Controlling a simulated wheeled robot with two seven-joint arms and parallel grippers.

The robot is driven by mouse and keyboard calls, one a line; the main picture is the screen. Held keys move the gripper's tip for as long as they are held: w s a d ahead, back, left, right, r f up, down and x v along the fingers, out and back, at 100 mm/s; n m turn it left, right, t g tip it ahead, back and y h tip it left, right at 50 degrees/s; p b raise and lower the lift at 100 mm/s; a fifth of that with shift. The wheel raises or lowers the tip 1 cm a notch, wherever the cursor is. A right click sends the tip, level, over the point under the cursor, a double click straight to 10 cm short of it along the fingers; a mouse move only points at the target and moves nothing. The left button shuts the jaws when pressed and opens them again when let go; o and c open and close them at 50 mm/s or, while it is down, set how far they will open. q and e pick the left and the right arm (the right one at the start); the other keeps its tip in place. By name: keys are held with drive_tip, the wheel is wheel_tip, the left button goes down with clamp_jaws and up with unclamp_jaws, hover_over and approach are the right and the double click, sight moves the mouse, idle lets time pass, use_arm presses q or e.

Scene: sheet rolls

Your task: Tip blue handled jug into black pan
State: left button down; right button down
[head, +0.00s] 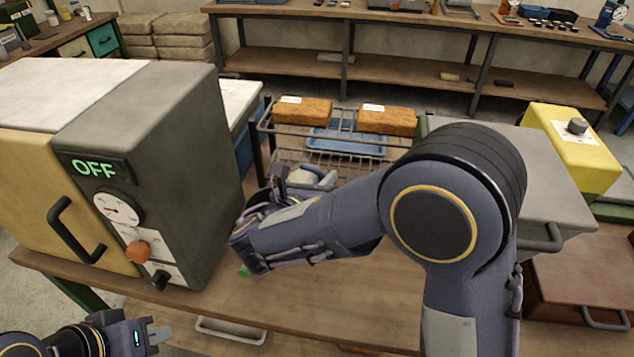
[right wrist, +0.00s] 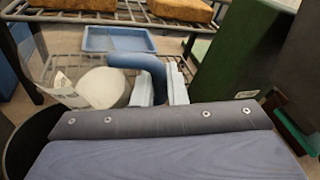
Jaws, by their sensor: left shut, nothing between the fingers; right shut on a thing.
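The jug (head: 308,177) shows only partly in the head view, pale with blue, behind my right forearm. In the right wrist view its blue handle (right wrist: 148,64) curves between the pale fingers of my right gripper (right wrist: 160,84), which is shut on it. The jug's whitish body (right wrist: 102,88) is left of the fingers. A dark curved rim (right wrist: 22,132) at the left edge of that view may be the black pan; my wrist hides much of it. My left gripper (head: 148,338) is shut and empty at the lower left of the head view, well away from the jug.
A grey and yellow oven marked OFF (head: 140,170) stands left of my right wrist. A wire rack (head: 335,150) with brown blocks and a blue tray is behind. A grey box (head: 545,185) and yellow unit (head: 568,145) are at right. Some wooden bench top (head: 330,300) is clear.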

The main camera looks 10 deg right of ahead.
drive_tip(key=a+n+t+y+p, duration=0.2)
drive_tip(key=a+n+t, duration=0.2)
drive_tip(key=n, duration=0.7)
drive_tip(key=a+n+t+y+p, duration=0.2)
drive_tip(key=a+n+t, duration=0.3)
drive_tip(key=n+t, duration=0.3)
drive_tip(key=shift+a+r+n+y+p, duration=0.35)
drive_tip(key=shift+n+y, duration=0.35)
drive_tip(key=shift+n, duration=0.8)
drive_tip(key=shift+s+d, duration=0.1)
drive_tip(key=shift+d, duration=0.05)
